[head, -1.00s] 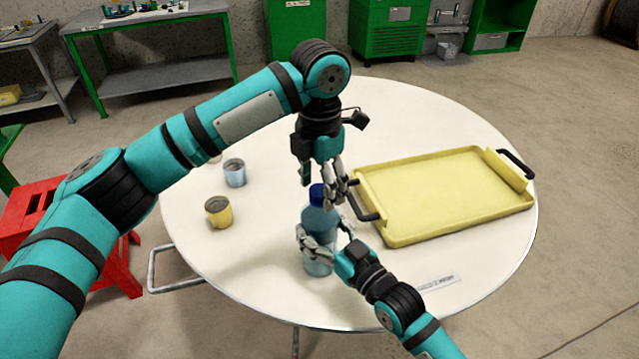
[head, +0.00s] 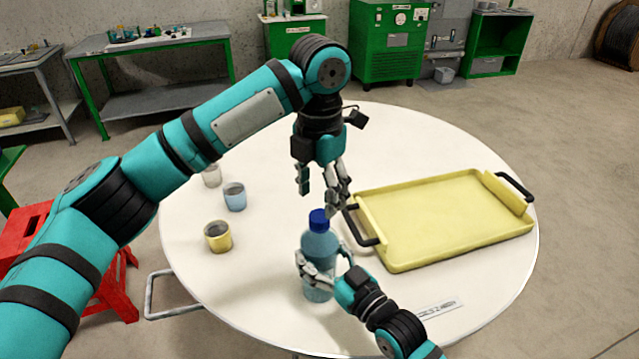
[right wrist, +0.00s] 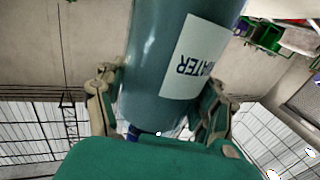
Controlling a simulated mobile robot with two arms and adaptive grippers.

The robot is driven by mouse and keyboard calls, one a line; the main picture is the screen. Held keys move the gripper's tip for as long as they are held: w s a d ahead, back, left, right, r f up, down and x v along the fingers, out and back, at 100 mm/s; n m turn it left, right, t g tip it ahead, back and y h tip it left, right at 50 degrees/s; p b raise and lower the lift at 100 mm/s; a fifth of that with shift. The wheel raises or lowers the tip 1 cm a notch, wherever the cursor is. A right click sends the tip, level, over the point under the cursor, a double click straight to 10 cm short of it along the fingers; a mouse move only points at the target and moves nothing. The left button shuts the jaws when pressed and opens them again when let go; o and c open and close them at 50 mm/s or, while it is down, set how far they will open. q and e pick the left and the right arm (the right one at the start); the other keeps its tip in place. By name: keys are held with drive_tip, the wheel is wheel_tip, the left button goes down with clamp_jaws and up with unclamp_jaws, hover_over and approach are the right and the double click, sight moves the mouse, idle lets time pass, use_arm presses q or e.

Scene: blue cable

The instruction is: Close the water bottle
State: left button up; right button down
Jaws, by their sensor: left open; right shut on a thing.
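The water bottle (head: 320,243) stands upright near the front of the round white table, with a dark blue cap (head: 318,219) on its top. My right gripper (head: 324,272) is shut around the bottle's lower body. In the right wrist view the bottle (right wrist: 165,65) shows its label upside down between the fingers (right wrist: 160,105). My left gripper (head: 322,196) is open and empty, pointing down just above the cap, with a small gap visible. Whether the cap is fully seated cannot be told.
A yellow tray (head: 440,222) with black handles lies right of the bottle on the table (head: 260,290). A yellow cup (head: 218,237), a blue cup (head: 234,197) and a pale cup (head: 212,176) stand at the left. The table's front left is clear.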

use_arm(q)
drive_tip(key=n, duration=0.6)
drive_tip(key=shift+r+n, duration=0.25)
drive_tip(key=shift+n, duration=0.05)
drive_tip(key=n, duration=0.4)
drive_tip(key=shift+r+n, duration=0.15)
drive_tip(key=shift+n, duration=0.15)
drive_tip(key=n, duration=0.4)
drive_tip(key=shift+r+n, duration=0.15)
drive_tip(key=shift+n, duration=0.25)
drive_tip(key=n, duration=0.5)
drive_tip(key=shift+r, duration=0.2)
drive_tip(key=n, duration=0.4)
drive_tip(key=shift+r+n, duration=0.15)
drive_tip(key=shift+n, duration=0.15)
drive_tip(key=n, duration=0.7)
drive_tip(key=shift+r, duration=0.25)
drive_tip(key=n, duration=0.4)
drive_tip(key=shift+r+n, duration=0.15)
drive_tip(key=shift+n, duration=0.25)
drive_tip(key=n, duration=0.6)
drive_tip(key=shift+r, duration=0.2)
